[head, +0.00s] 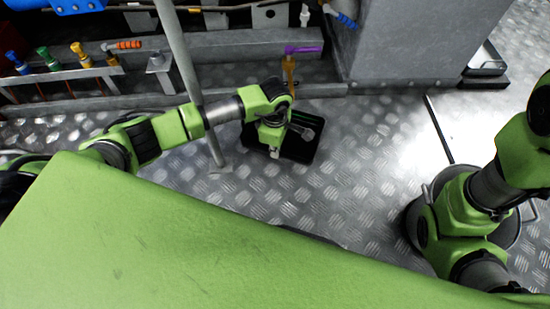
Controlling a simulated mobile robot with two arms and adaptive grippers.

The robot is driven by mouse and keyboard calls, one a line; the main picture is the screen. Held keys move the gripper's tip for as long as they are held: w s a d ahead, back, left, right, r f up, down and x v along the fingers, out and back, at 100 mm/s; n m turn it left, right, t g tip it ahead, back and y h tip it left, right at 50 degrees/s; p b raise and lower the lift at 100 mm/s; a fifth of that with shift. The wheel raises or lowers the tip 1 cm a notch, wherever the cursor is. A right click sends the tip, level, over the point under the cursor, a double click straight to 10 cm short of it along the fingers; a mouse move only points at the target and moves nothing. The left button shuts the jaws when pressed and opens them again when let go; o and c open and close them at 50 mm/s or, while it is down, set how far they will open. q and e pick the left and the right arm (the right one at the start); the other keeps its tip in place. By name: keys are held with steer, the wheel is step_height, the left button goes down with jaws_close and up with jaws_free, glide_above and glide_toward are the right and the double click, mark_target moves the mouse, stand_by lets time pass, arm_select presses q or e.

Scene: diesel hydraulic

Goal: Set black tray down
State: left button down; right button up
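The black tray (303,150) shows in the middle of the head view, beneath the end of my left arm. It appears level and lies at or just above the metal floor; I cannot tell whether it touches. My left gripper (275,152) points down at the tray's front left part. My wrist covers much of the tray, and the fingers are too small and hidden to show whether they grip it. My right arm is at the right edge, and its gripper is out of view.
A grey upright pole (182,60) stands just left of the tray, by my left forearm. Behind is a low ledge with coloured valve handles, including a purple one (303,49). A large grey cabinet (415,45) stands at the back right. The diamond-plate floor (365,150) right of the tray is clear.

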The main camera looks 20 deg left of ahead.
arm_select(q)
steer(key=shift+w+a+f+b, duration=0.2)
steer(key=shift+w+f+b, duration=0.3)
steer(key=shift+f, duration=0.15)
step_height(320, 180, down, 3)
steer(key=shift+w+f+b, duration=0.1)
steer(key=shift+w+b, duration=0.05)
steer(key=shift+b, duration=0.85)
steer(key=c, duration=2.8)
jaws_free()
steer(key=shift+a+f, duration=0.1)
steer(key=shift+f, duration=0.05)
steer(key=o, duration=0.5)
